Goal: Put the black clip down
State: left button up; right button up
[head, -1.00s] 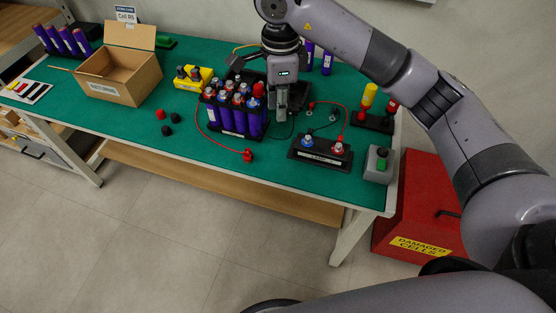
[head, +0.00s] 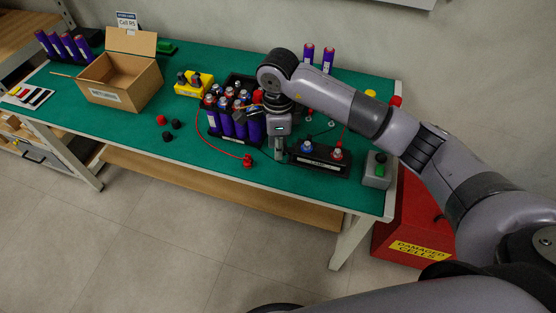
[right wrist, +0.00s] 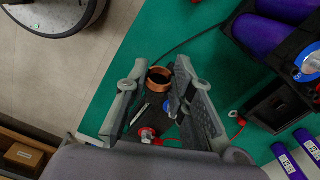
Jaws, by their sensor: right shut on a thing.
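My right gripper (head: 279,152) is low over the front part of the green table, just left of the black terminal block (head: 320,161). In the right wrist view its fingers (right wrist: 158,88) are closed around the black clip (right wrist: 160,78), which shows a copper-coloured ring at the fingertips. A dark cable runs from there across the green mat. The clip is too small and covered to make out in the head view. I cannot tell whether it touches the mat. My left gripper is not in view.
A battery pack (head: 226,122) of purple cells stands left of the gripper, in a black holder. A red clip (head: 248,160) lies on the mat at its front. The mat's front left is mostly clear.

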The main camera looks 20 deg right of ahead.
aim_at(278, 171)
notch_tip(278, 171, down, 8)
jog(key=shift+r, duration=0.2)
jog(key=shift+f, duration=0.25)
jog(key=o, duration=0.8)
jog(key=shift+r, duration=0.1)
jog(key=shift+o, duration=0.2)
